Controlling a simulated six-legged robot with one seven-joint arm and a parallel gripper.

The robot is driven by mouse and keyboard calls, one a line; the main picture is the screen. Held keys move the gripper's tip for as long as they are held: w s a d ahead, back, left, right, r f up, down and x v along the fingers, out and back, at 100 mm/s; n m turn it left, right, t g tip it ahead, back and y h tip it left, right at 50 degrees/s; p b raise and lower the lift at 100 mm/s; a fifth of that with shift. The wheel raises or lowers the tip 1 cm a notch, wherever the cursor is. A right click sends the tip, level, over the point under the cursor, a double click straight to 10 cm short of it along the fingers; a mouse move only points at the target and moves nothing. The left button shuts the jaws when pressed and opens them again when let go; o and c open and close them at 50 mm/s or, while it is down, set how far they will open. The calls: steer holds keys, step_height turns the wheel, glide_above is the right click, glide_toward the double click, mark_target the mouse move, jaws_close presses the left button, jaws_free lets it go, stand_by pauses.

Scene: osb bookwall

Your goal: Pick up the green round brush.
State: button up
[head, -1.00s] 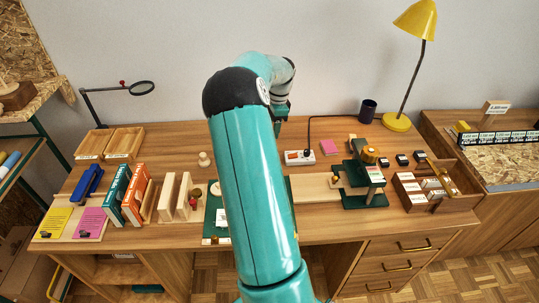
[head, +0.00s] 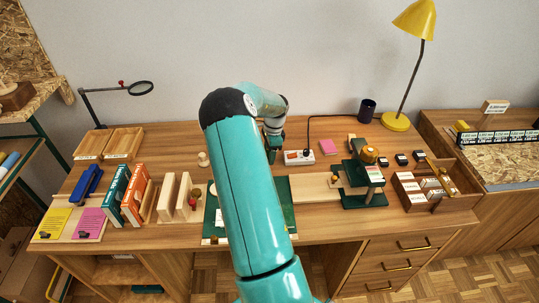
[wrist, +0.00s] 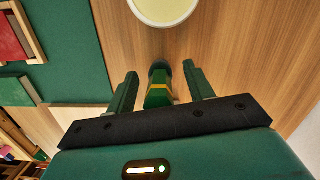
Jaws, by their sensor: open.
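The green round brush (wrist: 159,92) shows in the wrist view, a green body with a yellow band and a dark end. It sits between the two fingers of my gripper (wrist: 160,78), with a gap on each side. My gripper is open and holds nothing. In the head view my gripper (head: 271,150) is small, low over the back middle of the desk. I cannot make out the brush in the head view.
A round cream-coloured thing (wrist: 163,8) lies just beyond the fingertips in the wrist view. A green mat (wrist: 75,75) is on the left there. In the head view, a power strip (head: 298,157) lies right of my gripper. A wooden peg (head: 203,159) stands left.

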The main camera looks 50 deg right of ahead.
steer(key=shift+a+f, duration=0.1)
steer(key=shift+f, duration=0.7)
steer(key=c, duration=1.1)
steer(key=shift+o, duration=0.2)
steer(key=shift+r, duration=0.15)
